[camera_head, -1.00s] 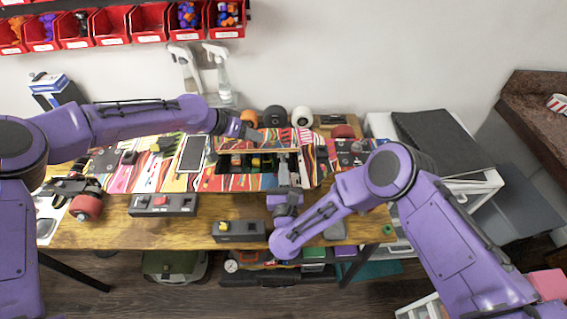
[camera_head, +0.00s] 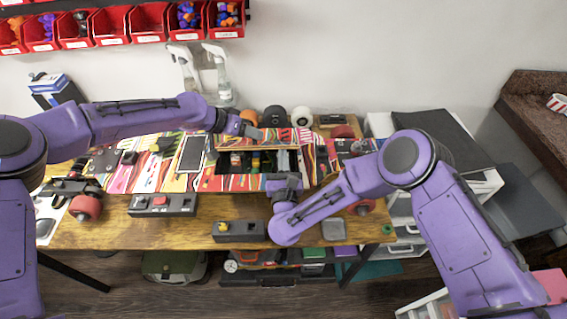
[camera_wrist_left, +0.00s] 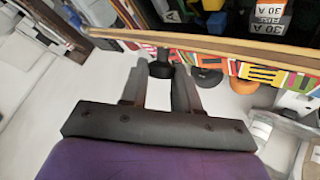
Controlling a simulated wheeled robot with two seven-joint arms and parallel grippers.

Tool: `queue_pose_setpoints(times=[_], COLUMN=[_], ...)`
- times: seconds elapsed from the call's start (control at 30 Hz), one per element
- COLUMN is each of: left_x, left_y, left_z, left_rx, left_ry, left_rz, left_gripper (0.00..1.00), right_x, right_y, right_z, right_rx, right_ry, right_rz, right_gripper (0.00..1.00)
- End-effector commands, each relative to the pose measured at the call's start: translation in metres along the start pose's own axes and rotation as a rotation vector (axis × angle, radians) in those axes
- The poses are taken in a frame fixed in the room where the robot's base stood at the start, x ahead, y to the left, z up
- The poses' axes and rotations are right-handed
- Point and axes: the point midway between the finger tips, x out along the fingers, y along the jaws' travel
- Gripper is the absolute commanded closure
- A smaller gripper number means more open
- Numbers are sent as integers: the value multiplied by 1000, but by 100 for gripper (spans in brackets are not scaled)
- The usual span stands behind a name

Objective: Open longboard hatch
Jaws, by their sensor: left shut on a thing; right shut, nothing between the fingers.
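The longboard (camera_head: 130,177) with a multicoloured striped deck lies across the wooden table. Its hatch lid (camera_head: 295,137) is tilted up at the back of an open compartment (camera_head: 232,170), with small parts visible inside. My left gripper (camera_head: 258,134) is at the lid. In the left wrist view, my left gripper (camera_wrist_left: 161,78) is shut on a small black knob (camera_wrist_left: 161,66) beside the lid's striped face (camera_wrist_left: 262,72) and wooden edge.
A phone-like black panel (camera_head: 193,153) lies on the deck left of the compartment. Two grey boxes (camera_head: 162,204) (camera_head: 238,231) stand at the table's front. Loose wheels (camera_head: 274,116) and spray bottles (camera_head: 219,75) stand behind the board.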

Motion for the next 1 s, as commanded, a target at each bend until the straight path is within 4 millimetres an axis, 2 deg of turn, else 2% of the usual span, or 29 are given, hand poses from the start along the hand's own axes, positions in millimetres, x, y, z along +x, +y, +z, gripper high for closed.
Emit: queue_pose_setpoints(times=[0.03, 0.07, 0.1, 0.37, 0.47, 0.7, 0.8, 0.9, 1.0], left_x=[5, 5, 5, 2, -13, -76, -97, -111, -115], left_y=[1, 2, 2, 3, 2, 0, 0, -1, -1], left_z=[11, 11, 11, 11, 9, 6, 6, 5, 10], left_rx=[1, 1, 2, 4, 3, 0, 0, 0, -6], left_ry=[-26, -26, -26, -26, -23, -14, -14, -14, -20], left_rz=[8, 8, 8, 9, 8, 4, 4, 3, 4], left_gripper=[60, 50, 46, 46, 46, 46, 46, 46, 46], right_x=[6, 6, 6, 5, 5, 4, 4, 3, 3], right_y=[-2, -2, -2, -1, -1, -1, -1, -1, -1], right_z=[6, 6, 6, 5, 5, 4, 3, 3, 3], right_rx=[3, 3, 3, 2, 2, 1, 1, 1, 1], right_ry=[-17, -17, -17, -16, -15, -11, -10, -10, -9], right_rz=[-7, -7, -7, -5, -4, -4, -4, -4, -4], right_gripper=[100, 100, 100, 100, 100, 100, 100, 100, 100])
